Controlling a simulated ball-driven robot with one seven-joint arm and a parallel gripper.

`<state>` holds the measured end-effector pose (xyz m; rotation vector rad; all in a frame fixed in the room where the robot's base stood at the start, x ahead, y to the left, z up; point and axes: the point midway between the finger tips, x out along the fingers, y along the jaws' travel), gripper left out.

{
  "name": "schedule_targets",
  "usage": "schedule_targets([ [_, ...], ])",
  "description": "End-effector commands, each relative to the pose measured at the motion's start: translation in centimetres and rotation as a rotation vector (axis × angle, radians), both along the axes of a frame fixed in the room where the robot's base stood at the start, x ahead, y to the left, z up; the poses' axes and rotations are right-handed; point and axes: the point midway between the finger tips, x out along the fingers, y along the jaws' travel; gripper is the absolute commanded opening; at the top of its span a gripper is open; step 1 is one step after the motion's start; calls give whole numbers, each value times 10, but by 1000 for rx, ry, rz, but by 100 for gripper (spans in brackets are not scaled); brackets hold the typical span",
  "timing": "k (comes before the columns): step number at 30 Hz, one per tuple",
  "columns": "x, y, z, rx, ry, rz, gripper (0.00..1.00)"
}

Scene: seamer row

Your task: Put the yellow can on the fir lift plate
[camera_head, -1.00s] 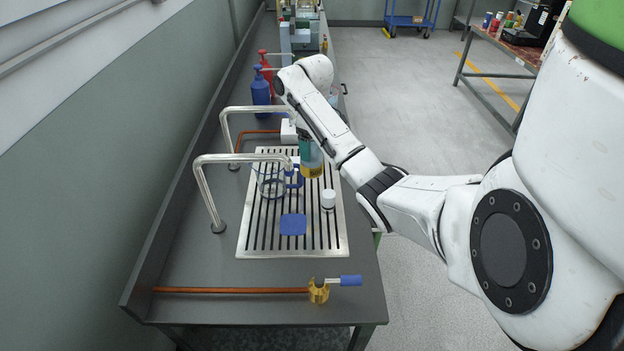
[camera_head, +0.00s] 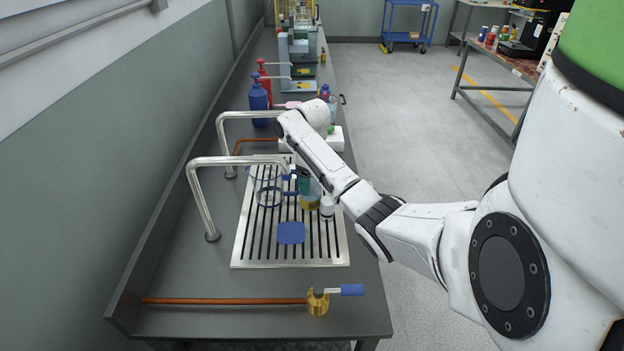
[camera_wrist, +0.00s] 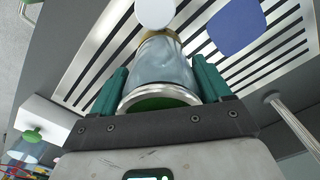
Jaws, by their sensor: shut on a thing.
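My gripper (camera_wrist: 165,85) is shut on the yellow can (camera_wrist: 163,62), a clear greyish cylinder with a silver rim, green showing inside the rim and a gold-yellow far end. In the head view the can (camera_head: 310,200) is low over the slatted metal tray, its yellow part lowest; I cannot tell whether it touches the tray. My arm partly hides the grip. Farther along the counter, small machines carry plates, one dark green (camera_head: 303,72) and one pale blue-grey (camera_head: 301,86), each with a yellow mark. Which one is the fir lift plate is too small to tell.
A blue square (camera_head: 291,233) lies on the slatted tray (camera_head: 340,257). Two metal taps (camera_head: 200,200) arch over it. A white box (camera_head: 335,140) and pump bottles (camera_head: 259,95) stand behind.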

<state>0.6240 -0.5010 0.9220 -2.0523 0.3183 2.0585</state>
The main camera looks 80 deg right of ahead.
Motion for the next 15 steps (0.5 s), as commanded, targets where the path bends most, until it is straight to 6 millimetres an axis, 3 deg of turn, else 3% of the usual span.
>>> schedule_targets([
  [9,1,0,-2,-2,-2,1,23],
  [10,1,0,-2,0,-1,1,80],
  [15,1,0,-2,0,-1,1,96],
])
